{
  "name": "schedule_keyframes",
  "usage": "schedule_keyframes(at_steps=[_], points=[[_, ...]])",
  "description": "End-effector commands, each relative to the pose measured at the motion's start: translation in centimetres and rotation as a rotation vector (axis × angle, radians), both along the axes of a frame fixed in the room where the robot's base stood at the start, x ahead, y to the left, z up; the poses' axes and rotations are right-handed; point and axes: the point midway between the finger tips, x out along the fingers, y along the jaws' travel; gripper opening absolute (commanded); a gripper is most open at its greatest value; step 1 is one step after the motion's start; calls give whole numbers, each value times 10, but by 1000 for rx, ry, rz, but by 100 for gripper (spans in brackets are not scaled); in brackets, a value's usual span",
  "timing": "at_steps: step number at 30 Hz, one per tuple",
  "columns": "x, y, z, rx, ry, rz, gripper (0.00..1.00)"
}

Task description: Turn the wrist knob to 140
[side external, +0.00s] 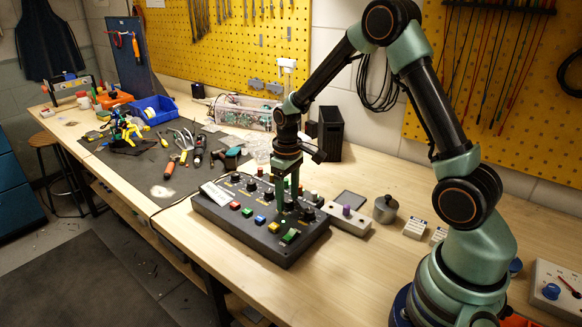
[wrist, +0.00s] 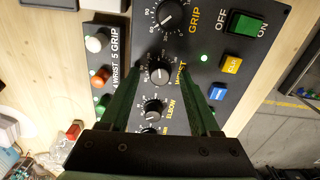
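The black control panel (side external: 222,219) lies on the bench in the side external view. In the wrist view, the black wrist knob (wrist: 160,73) has a printed dial and the label WRIST beside it, partly covered by a finger. My gripper (wrist: 161,76) is open, with one green finger on each side of this knob. I cannot tell whether the fingers touch it. The knob's pointer is too small to read against its scale. In the side external view my gripper (side external: 284,206) points down over the panel's right part and hides the wrist knob.
The GRIP knob (wrist: 172,15) and ELBOW knob (wrist: 154,107) stand close on either side. A green OFF/ON switch (wrist: 243,22) and a yellow button (wrist: 231,64) are nearby. A small grey box (side external: 349,222) and metal pot (side external: 385,209) stand right of the panel.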

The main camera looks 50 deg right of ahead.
Motion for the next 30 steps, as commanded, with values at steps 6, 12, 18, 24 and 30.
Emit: schedule_keyframes(at_steps=[6,12,18,24,30], points=[[0,0,0,0,0,0,63],[1,0,18,-1,-3,0,63],[1,0,59,-2,-6,0,63],[1,0,96,-1,-5,0,63],[0,0,117,0,-2,0,63]])
